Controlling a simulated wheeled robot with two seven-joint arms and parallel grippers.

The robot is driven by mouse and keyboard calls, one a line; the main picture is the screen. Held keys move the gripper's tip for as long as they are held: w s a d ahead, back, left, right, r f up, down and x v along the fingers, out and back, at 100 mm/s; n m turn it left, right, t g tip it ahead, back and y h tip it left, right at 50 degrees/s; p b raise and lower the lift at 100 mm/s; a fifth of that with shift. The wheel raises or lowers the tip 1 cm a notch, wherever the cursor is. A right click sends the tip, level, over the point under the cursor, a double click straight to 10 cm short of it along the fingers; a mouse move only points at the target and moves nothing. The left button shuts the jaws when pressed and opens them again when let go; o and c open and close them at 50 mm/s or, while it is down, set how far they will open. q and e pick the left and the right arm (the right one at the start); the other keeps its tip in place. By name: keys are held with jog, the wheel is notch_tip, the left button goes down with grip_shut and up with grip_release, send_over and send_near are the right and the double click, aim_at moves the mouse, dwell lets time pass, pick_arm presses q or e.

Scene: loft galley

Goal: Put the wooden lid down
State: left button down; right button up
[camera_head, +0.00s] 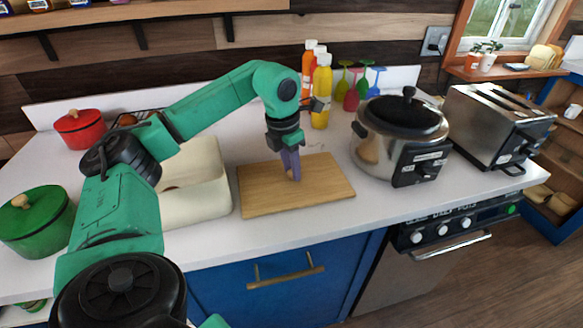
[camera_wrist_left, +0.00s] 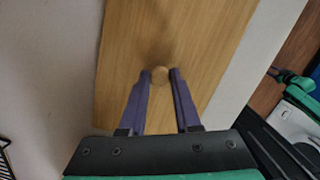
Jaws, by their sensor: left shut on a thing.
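The wooden lid (camera_head: 300,197) is a flat, light-brown rectangular board with a small round knob (camera_wrist_left: 160,75). It lies level at the counter, just right of the open cream box (camera_head: 200,207); I cannot tell whether its underside touches the counter. My left gripper (camera_head: 293,176) points down over the middle of the lid with its purple fingers shut on the knob. In the left wrist view the lid (camera_wrist_left: 190,35) spans the middle, with one finger on each side of the knob. My right gripper is not in view.
A steel cooker (camera_head: 385,152) with a black lid stands close right of the board. A toaster (camera_head: 490,125) is beyond it. A green pot (camera_head: 38,225) and red pot (camera_head: 80,130) are at left. The counter's front edge (camera_head: 330,232) is near.

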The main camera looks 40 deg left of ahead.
aim_at(285, 183)
pick_arm(q)
jog(key=shift+f, duration=0.1)
jog(key=c, duration=0.6)
grip_release()
jog(key=r, duration=0.4)
jog(key=s+r+p, duration=0.1)
jog(key=r, duration=0.3)
jog(key=r+p, duration=0.1)
jog(key=r, duration=0.3)
jog(key=shift+s+a+r, duration=0.1)
jog(key=shift+s+a, duration=0.1)
jog(key=shift+s, duration=0.2)
